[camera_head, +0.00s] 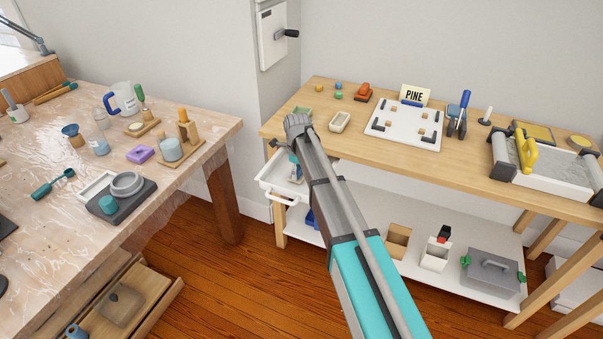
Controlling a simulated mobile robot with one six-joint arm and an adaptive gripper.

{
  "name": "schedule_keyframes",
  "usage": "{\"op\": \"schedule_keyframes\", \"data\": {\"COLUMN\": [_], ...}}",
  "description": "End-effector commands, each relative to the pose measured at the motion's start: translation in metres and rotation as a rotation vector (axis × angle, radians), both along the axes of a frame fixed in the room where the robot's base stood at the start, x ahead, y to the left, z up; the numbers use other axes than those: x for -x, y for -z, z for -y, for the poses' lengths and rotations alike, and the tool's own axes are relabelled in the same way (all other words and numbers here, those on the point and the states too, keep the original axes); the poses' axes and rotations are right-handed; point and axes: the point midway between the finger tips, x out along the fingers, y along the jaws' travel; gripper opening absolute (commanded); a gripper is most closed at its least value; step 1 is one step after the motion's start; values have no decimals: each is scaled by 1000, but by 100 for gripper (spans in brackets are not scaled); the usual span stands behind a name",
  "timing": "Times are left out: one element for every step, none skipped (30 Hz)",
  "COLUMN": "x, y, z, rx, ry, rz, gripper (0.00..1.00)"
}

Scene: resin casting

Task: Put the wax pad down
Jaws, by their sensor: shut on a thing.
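My arm reaches from the lower right toward the near left corner of the pine table. My gripper (281,146) shows only as a small dark part by the arm's far end, above the open white drawer. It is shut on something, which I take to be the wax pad. The pad itself is hidden or too small to make out, and so are the fingertips. I cannot tell whether the held thing touches anything.
The film-covered bench (60,213) at left is crowded. Wooden floor lies between them.

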Motion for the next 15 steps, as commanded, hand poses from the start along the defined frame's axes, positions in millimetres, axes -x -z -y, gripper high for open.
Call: {"op": "schedule_keyframes", "data": {"x": [0,0,0,0,0,0,0,0,0,0,0,0,0,0,0], "y": [0,0,1,1,2,3,4,3,3,3,3,3,3,3,3], "z": [0,0,0,0,0,0,0,0,0,0,0,0,0,0,0], "rx": [0,0,0,0,0,0,0,0,0,0,0,0,0,0,0], "ry": [0,0,0,0,0,0,0,0,0,0,0,0,0,0,0], "rz": [0,0,0,0,0,0,0,0,0,0,0,0,0,0,0], "gripper": [18,18,18,18,18,18,18,66,74,80,85,92,97,97,97]}}
